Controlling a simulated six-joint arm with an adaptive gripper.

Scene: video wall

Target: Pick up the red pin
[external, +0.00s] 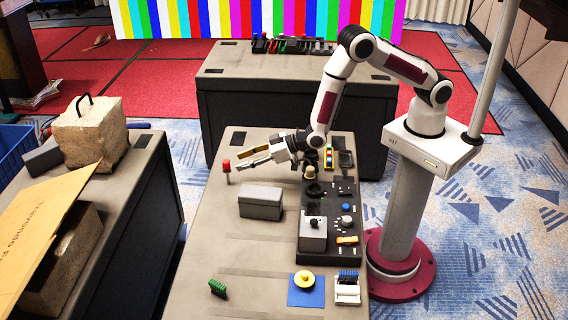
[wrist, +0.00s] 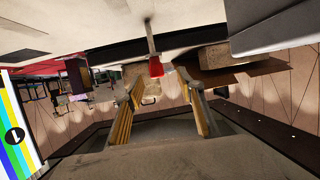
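The red pin (external: 227,165) stands upright on the near table, with a red head on a thin grey stem. It also shows in the wrist view (wrist: 156,67), where the picture is upside down and the stem runs up to the tabletop. My gripper (external: 241,158) is just right of the pin's head in the external view, held level above the table and pointing left. In the wrist view its two yellow-lined fingers (wrist: 165,90) are apart with nothing between them. The red head shows just beyond the fingertips, between their lines. I cannot tell whether they touch.
A grey box (external: 261,202) sits on the table below my gripper. A black panel (external: 345,190) with knobs and parts lies to its right. A blue plate with a yellow knob (external: 305,288) and a green piece (external: 217,287) are near the front. Table around the pin is clear.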

